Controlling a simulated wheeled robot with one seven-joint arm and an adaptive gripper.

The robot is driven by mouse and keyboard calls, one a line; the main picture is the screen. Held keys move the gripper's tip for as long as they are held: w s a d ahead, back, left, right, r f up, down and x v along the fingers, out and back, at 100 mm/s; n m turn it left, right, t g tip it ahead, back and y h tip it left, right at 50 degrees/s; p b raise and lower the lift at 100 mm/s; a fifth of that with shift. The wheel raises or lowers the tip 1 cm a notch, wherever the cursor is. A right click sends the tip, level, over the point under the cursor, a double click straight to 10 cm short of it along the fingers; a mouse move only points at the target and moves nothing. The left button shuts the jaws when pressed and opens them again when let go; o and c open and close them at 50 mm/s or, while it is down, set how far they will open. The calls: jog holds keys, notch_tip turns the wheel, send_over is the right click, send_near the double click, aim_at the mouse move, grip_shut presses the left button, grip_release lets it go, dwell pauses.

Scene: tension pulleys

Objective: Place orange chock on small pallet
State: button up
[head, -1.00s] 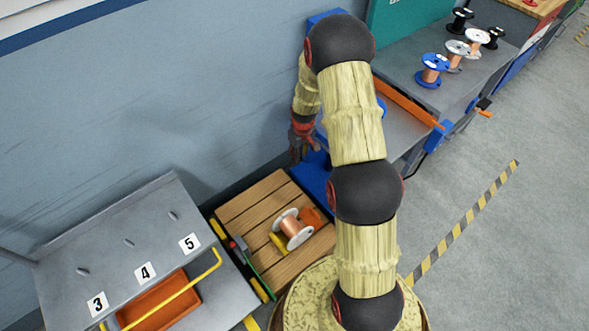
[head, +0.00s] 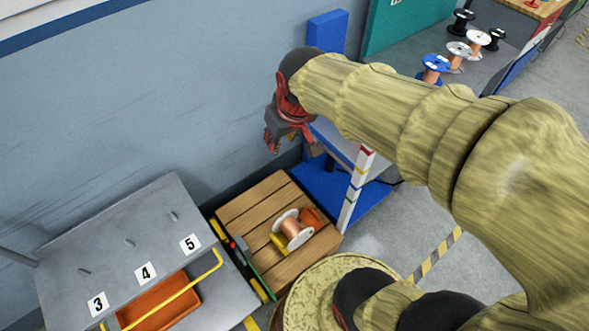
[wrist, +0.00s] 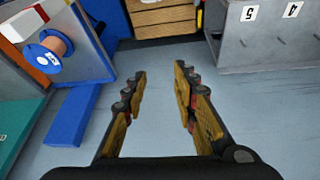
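The small pallet (head: 262,200) is a slatted wooden platform on the floor in the lower middle of the head view. An orange block, seemingly the orange chock (head: 311,216), lies on it at the right side of a copper-wound spool (head: 292,229), partly hidden by the spool. A yellow chock (head: 278,244) is at the spool's other side. My gripper (head: 291,146) is raised near the wall, above and apart from the pallet. In the wrist view my gripper (wrist: 160,72) is open with nothing between its fingers. The pallet's slats (wrist: 160,22) show at the top there.
A grey rack numbered 3, 4, 5 (head: 130,245) with an orange tray stands left of the pallet. A blue stand (head: 355,200) is at its right. A shelf with several spools (head: 433,68) is at upper right. In the wrist view a blue spool (wrist: 45,58) is at left.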

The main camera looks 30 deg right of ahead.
jog(key=s+a+r+t, duration=0.1)
jog(key=s+a+r, duration=0.2)
jog(key=s, duration=0.8)
jog(key=shift+a, duration=0.15)
jog(key=shift+s, duration=0.1)
jog(key=shift+r, duration=0.15)
dwell(0.6)
